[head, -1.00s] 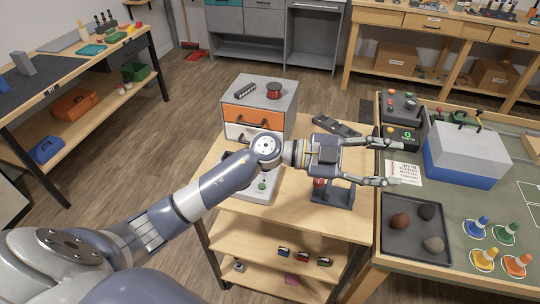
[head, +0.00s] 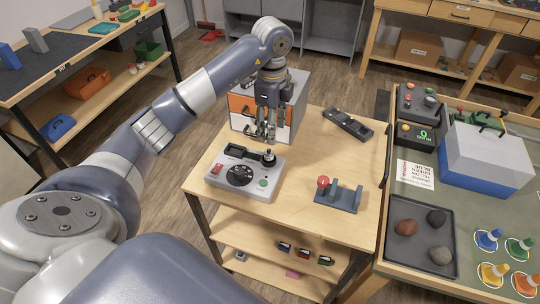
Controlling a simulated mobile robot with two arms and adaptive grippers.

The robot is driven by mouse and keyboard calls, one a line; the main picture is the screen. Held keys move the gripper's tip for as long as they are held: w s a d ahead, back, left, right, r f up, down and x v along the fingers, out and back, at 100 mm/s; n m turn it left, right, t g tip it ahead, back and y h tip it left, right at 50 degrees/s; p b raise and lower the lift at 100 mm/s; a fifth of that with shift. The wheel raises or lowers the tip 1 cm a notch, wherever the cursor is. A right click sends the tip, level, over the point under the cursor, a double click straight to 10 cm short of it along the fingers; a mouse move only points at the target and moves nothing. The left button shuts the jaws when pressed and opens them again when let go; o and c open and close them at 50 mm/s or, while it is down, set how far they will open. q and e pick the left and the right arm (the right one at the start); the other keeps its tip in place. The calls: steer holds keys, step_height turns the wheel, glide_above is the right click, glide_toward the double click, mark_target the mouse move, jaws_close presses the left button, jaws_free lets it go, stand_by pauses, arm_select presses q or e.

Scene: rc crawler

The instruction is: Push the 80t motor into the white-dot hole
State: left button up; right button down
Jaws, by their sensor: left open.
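My left gripper (head: 266,136) points down with its fingers apart, just above the back right of a grey device (head: 216,177). This device has a black dial, a red switch, a green button and a dark slot. A dark upright post (head: 268,157) stands on its back right corner, below the fingertips; I see a small gap but cannot tell whether they touch. I cannot tell which thing is the 80t motor, nor see a white dot or hole. Small dark cased items (head: 304,254) with coloured marks lie on the cart's lower shelf. My right gripper is not in view.
A drawer box (head: 292,95) stands behind the gripper. A blue-grey stand (head: 345,196) with a red ball and a black tray-like tool (head: 347,124) sit on the cart top (head: 305,170). To the right, a bench holds a blue-white toolbox (head: 485,158) and a tray of rocks (head: 400,257).

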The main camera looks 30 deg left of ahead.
mark_target(269, 150)
arm_select(q)
step_height(269, 150, down, 3)
steer(key=shift+f+p, duration=0.2)
steer(key=shift+p, duration=0.1)
steer(key=shift+s+f+p, duration=0.15)
steer(key=shift+f+p, duration=0.15)
steer(key=shift+f, duration=0.15)
steer(key=f, duration=0.1)
steer(key=f+p, duration=0.1)
steer(key=f, duration=0.2)
steer(key=shift+s+a+f+p, duration=0.1)
steer(key=shift+s+a+p, duration=0.05)
steer(key=shift+s+p, duration=0.2)
steer(key=shift+w+f, duration=0.1)
steer(key=shift+f, duration=0.1)
jaws_close()
